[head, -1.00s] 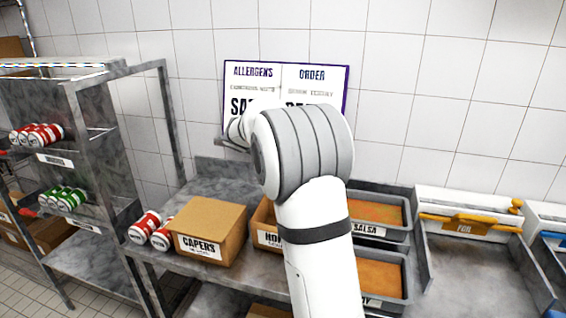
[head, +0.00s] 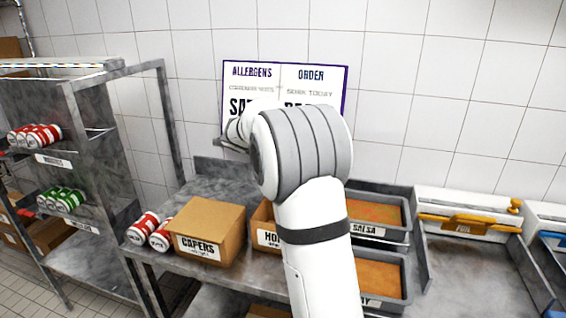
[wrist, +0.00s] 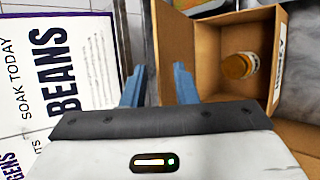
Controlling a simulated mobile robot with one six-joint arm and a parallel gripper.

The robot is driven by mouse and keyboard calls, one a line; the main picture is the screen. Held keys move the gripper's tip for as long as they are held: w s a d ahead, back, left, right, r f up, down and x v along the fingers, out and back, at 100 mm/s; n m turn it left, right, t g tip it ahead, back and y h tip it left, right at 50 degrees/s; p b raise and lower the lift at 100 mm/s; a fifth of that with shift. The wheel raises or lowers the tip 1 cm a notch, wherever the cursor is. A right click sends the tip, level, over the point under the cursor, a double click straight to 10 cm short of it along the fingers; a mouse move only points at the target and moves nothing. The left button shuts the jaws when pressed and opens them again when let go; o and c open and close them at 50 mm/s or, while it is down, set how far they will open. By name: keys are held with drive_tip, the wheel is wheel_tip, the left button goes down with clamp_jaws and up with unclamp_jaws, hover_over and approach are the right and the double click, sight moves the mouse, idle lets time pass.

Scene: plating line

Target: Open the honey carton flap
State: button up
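The honey carton (head: 262,221) stands on the counter, mostly hidden behind my arm in the head view; its label is partly covered. In the wrist view the carton (wrist: 223,20) is open at the top, and a jar with an amber lid (wrist: 236,66) lies inside. A brown flap (wrist: 171,35) stands out at the carton's left side, away from the labelled face. My gripper (wrist: 158,84) has its two blue fingers spread apart, with nothing seen held. The right finger overlaps the flap in the picture; I cannot tell whether they touch.
The closed capers carton (head: 208,231) stands left of the honey carton, with red cans (head: 146,226) beside it. Trays, one labelled salsa (head: 378,212), stand to the right. The allergens and order board (head: 285,80) is close behind my gripper. A shelf rack (head: 100,150) stands at left.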

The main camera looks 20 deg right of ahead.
drive_tip(key=b+v, duration=0.1)
drive_tip(key=v, duration=0.7)
drive_tip(key=shift+b, duration=0.4)
drive_tip(key=shift+d, duration=0.1)
